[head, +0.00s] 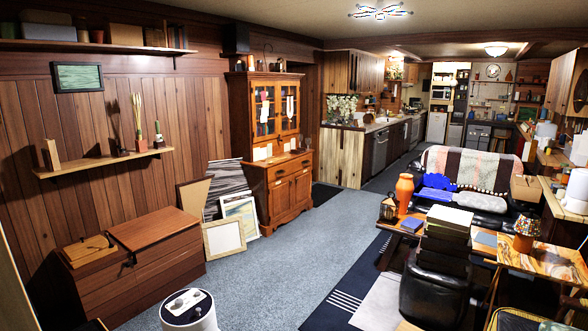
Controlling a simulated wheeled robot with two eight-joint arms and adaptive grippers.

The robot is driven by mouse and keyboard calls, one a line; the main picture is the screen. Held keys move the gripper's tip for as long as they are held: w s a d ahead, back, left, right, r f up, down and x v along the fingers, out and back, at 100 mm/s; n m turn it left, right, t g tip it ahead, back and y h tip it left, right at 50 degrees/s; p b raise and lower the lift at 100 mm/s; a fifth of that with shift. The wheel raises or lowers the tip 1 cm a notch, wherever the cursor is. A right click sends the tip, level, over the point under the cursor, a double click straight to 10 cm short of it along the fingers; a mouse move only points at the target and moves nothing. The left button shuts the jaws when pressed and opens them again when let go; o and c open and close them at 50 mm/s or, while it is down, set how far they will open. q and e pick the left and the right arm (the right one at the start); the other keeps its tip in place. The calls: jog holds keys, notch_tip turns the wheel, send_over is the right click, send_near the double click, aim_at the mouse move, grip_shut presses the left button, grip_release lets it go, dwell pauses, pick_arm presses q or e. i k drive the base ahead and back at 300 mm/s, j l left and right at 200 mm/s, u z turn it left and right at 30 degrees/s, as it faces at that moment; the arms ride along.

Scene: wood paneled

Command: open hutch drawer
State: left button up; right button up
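The wooden hutch (258,210) stands against the paneled wall, left of the middle in the head view. Its upper part has glass doors (277,108), and its lower cabinet doors (291,194) look shut. The hutch drawer (290,168) is a narrow front just under the counter, above the lower doors. It looks shut, but it is small and far away, so a slight gap cannot be told. Neither of my grippers shows in the head view.
Blue-grey carpet (262,268) is open in front of the hutch. Leaning frames (224,237) stand at its left, beside a wooden chest (150,262). A black chair (434,290), a low table and a couch with a striped blanket (470,168) crowd the right.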

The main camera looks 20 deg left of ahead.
aim_at(274, 173)
jog(key=i+u, duration=0.25)
jog(key=i, duration=6.25)
jog(key=i+u, duration=0.4)
jog(key=i, duration=0.15)
jog(key=i+l+u, duration=0.3)
jog(key=i+u, duration=0.15)
jog(key=i+l+u, duration=0.4)
jog(key=i, duration=0.2)
jog(key=i+l+u, duration=0.45)
jog(key=l, duration=0.15)
jog(key=i+l+u, duration=0.4)
jog(key=l, duration=0.25)
jog(key=l+u, duration=0.2)
jog(key=u, duration=0.15)
jog(key=l+u, duration=0.2)
jog(key=u, duration=0.15)
